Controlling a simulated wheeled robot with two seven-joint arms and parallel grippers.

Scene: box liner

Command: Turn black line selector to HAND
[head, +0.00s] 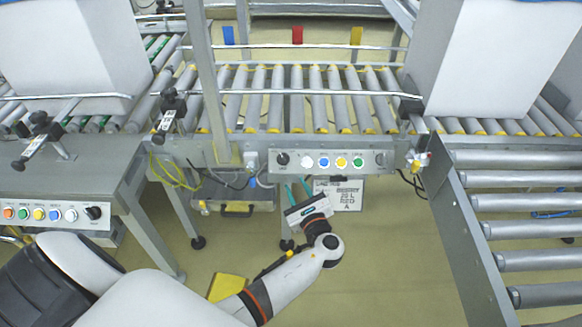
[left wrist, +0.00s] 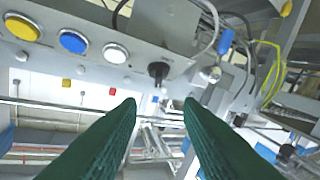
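A black selector knob (head: 282,158) sits at the left end of the grey control panel (head: 375,162) on the middle conveyor, beside white, blue, yellow and green buttons. In the left wrist view the knob (left wrist: 158,70) shows just beyond the fingertips, and the panel looks turned over. My left gripper (head: 298,188) is below the panel, fingers pointing up towards it. In the left wrist view its two green fingers (left wrist: 160,102) are apart with nothing between them. They look apart from the knob. The knob's position marking is too small to read. My right gripper is out of view.
A second panel at the left has coloured buttons and another black knob (head: 93,212). A white sign (head: 345,192) hangs just right of my left gripper. White boxes (head: 490,55) stand on the conveyors. Cables (head: 175,175) hang left of the middle panel.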

